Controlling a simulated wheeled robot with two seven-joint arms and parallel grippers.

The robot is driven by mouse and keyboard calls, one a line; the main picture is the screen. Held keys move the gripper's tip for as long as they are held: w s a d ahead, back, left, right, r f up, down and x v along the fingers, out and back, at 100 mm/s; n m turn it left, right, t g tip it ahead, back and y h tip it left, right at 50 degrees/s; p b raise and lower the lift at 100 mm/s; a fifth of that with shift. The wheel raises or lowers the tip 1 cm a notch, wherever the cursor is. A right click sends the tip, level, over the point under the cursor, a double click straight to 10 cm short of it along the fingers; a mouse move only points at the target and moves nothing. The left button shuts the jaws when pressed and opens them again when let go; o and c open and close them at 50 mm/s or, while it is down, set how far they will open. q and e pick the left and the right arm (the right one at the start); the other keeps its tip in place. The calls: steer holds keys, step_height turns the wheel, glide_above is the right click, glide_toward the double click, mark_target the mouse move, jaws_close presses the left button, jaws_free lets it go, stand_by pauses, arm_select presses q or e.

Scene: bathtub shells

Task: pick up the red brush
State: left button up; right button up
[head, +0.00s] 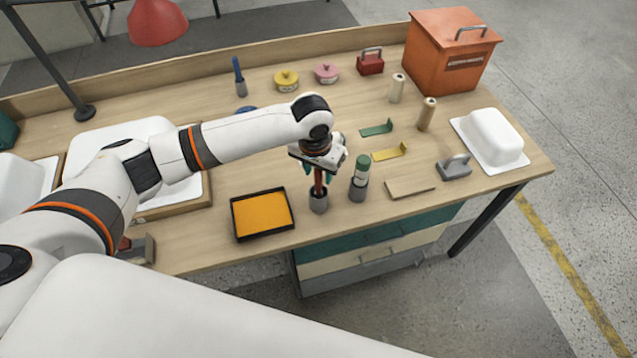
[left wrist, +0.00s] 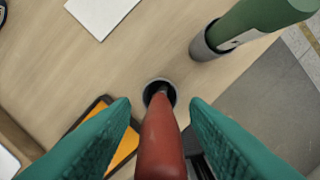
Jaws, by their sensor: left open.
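The red brush (head: 318,187) stands upright in a small grey holder (head: 318,204) near the front edge of the workbench. My left gripper (head: 318,174) is above the holder, with its teal fingers on either side of the brush's upper part. In the left wrist view the red brush (left wrist: 160,140) lies between the open fingers of the left gripper (left wrist: 160,106), with a visible gap on each side. Its lower end goes into the round holder (left wrist: 152,88). My right gripper is not in view.
A green-topped bottle in a grey holder (head: 358,188) stands close to the right of the brush. A black tray with an orange pad (head: 262,213) lies to its left. A wooden block (head: 409,189) and a grey handled tool (head: 454,168) are farther right.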

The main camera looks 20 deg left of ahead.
arm_select(q)
steer(key=shift+f, duration=0.55)
steer(key=shift+c, duration=0.2)
jaws_close()
steer(key=shift+r, duration=0.1)
